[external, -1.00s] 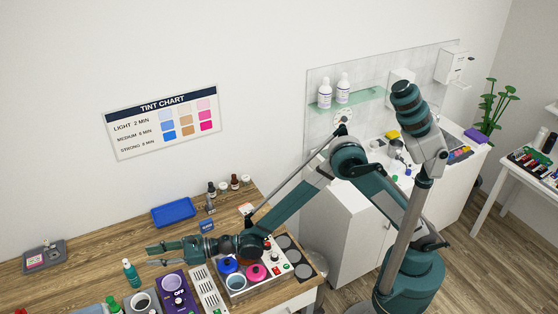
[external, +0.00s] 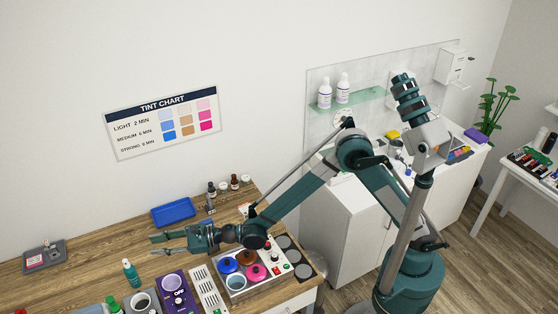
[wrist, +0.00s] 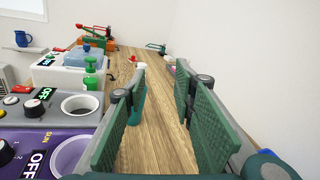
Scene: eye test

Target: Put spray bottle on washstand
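A small teal bottle with a pale top (external: 131,273), apparently the spray bottle, stands upright on the wooden counter in the external view. In the wrist view the teal bottle (wrist: 138,106) shows partly behind my left-hand finger, which hides much of it. My gripper (external: 156,245) is open and empty; in the external view it appears above and to the right of the bottle. In the wrist view its two green fingers (wrist: 160,82) stand apart with bare wood between them. The white washstand (external: 344,222) is at the right, beyond the counter.
A purple device (external: 173,294), a grey device with a round well (external: 142,302) and a tray of coloured pots (external: 246,268) crowd the counter front. A blue tray (external: 173,212) lies behind. Small items crowd the washstand top beneath a glass shelf (external: 352,98).

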